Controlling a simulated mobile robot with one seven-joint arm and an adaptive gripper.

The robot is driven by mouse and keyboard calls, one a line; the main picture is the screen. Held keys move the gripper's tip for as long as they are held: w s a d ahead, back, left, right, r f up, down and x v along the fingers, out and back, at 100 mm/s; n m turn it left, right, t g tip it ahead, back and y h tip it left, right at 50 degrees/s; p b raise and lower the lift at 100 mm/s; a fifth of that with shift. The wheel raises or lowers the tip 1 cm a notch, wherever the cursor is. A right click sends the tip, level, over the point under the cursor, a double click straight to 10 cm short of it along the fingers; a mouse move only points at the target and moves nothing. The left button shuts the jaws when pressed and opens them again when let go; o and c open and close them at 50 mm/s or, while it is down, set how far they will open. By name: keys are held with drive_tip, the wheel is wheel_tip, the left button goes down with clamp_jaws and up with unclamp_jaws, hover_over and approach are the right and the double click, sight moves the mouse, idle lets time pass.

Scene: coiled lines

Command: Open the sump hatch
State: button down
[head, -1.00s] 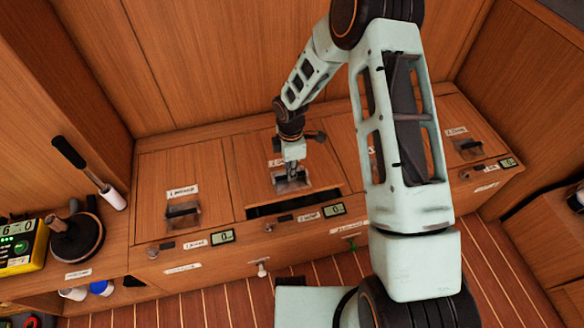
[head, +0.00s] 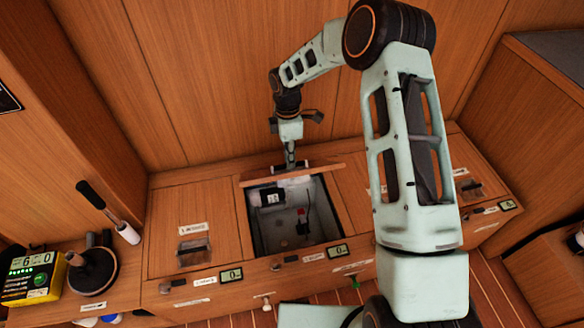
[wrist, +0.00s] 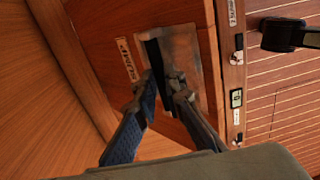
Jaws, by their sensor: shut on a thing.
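The sump hatch (head: 255,180) is the middle lid of the long wooden bench. It stands raised, seen nearly edge-on in the head view, with the square opening (head: 280,238) uncovered in front of it. In the wrist view the hatch panel (wrist: 95,28) carries a label (wrist: 128,60) reading SUMP and a metal recess plate (wrist: 184,48) with a dark handle bar (wrist: 152,52). My gripper (wrist: 161,82) is shut on the handle; it also shows behind the lid edge in the head view (head: 291,163). The fingertips are partly hidden there.
Closed lids with recessed handles lie left (head: 194,250) and right (head: 470,188) of the opening. A yellow meter (head: 35,277) stands at left. The wooden back wall rises close behind the hatch.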

drive_tip(key=shift+w+a, duration=0.1)
drive_tip(key=shift+w, duration=1.05)
drive_tip(key=c, duration=2.3)
unclamp_jaws()
drive_tip(key=shift+c, duration=0.2)
drive_tip(key=o, duration=0.4)
drive_tip(key=shift+w+f, duration=0.2)
drive_tip(key=shift+f, duration=0.05)
drive_tip(key=shift+r, duration=0.15)
